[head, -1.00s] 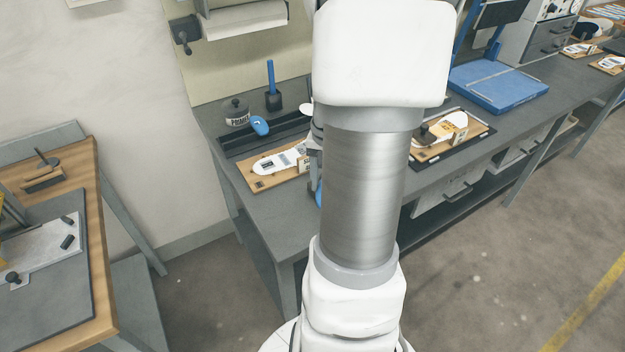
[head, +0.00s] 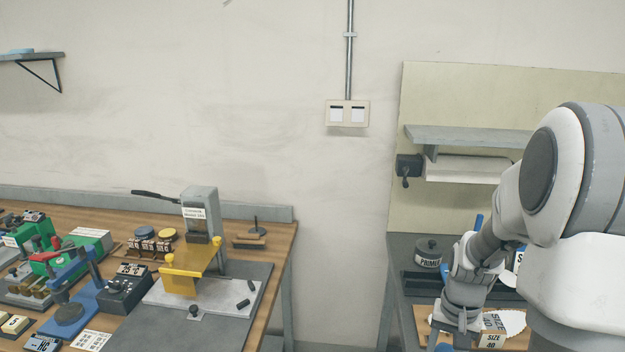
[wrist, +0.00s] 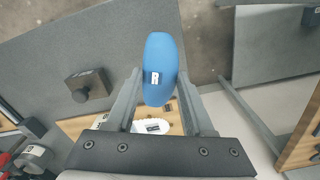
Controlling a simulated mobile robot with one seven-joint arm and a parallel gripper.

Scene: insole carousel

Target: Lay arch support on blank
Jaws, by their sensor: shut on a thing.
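A blue arch support (wrist: 160,88) marked R is between the two fingers of my gripper (wrist: 160,84) in the wrist view. My gripper is shut on it. A bit of blue at the bottom edge of the head view (head: 443,347) seems to be the same piece. The white blank (wrist: 150,127) lies on a wooden board (wrist: 76,126), partly hidden by my gripper. In the head view my arm covers part of the board (head: 421,322), and the white blank (head: 512,321) shows beside a SIZE 40 label. The arch support is apart from the blank, held above the bench.
A primer pot (head: 428,254) stands behind the board on the grey bench. A dark block with a knob (wrist: 87,86) sits on the grey surface in the wrist view. A wooden bench at left holds a yellow press fixture (head: 190,268) and several tools. A gap separates the benches.

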